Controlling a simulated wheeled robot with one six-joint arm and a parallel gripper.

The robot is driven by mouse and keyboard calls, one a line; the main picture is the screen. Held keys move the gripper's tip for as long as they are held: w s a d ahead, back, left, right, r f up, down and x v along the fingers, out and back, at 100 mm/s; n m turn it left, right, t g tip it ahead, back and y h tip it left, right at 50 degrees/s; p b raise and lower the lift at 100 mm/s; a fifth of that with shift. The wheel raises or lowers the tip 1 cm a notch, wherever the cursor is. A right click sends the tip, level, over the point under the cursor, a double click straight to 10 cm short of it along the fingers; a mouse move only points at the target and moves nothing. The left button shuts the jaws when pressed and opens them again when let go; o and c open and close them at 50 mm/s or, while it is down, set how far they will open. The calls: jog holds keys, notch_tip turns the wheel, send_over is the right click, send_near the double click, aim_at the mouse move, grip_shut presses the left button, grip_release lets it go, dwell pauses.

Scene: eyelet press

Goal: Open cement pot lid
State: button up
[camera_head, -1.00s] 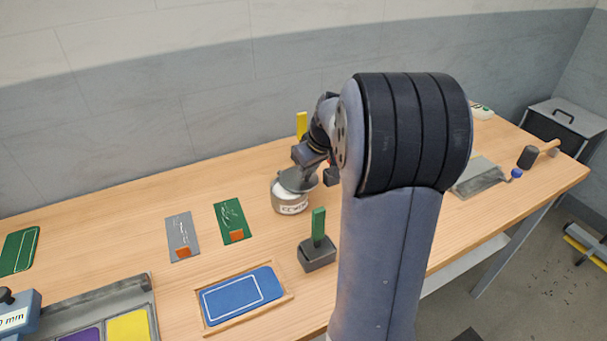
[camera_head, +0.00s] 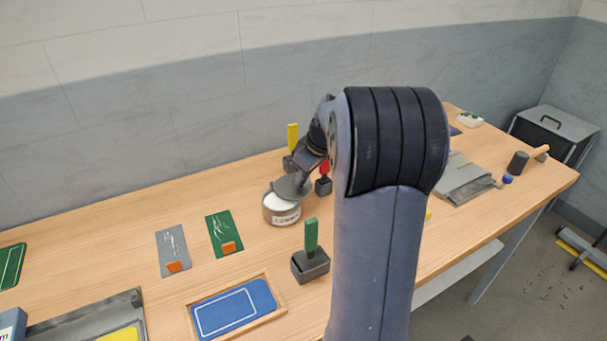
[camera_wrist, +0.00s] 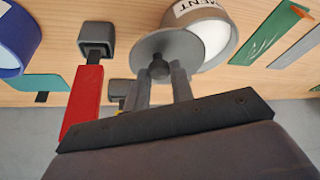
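The cement pot (camera_head: 281,215) is a grey round pot with a "CEMENT" label, standing on the table; it also shows in the wrist view (camera_wrist: 228,38). Its grey disc lid (camera_head: 293,187) is offset to one side of the mouth and looks tilted, leaving part of the white inside visible. In the wrist view the lid (camera_wrist: 150,47) overlaps the pot's edge; I cannot tell whether they touch. My gripper (camera_wrist: 161,74) has its two fingers closed around the dark knob in the lid's middle. In the head view my arm partly hides the gripper.
A green-handled tool in a grey block (camera_head: 311,262) stands in front of the pot. Yellow-handled (camera_head: 292,136) and red-handled (camera_wrist: 84,100) tools stand close behind and beside it. Green (camera_head: 224,232) and grey (camera_head: 172,250) cards lie left. A blue panel (camera_head: 235,308) lies nearer.

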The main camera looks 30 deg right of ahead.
jog(key=o, duration=0.4)
jog(key=shift+o, duration=0.2)
jog(key=v, duration=1)
jog(key=shift+r, duration=0.4)
jog(key=shift+s, duration=0.1)
jog(key=shift+c, duration=0.5)
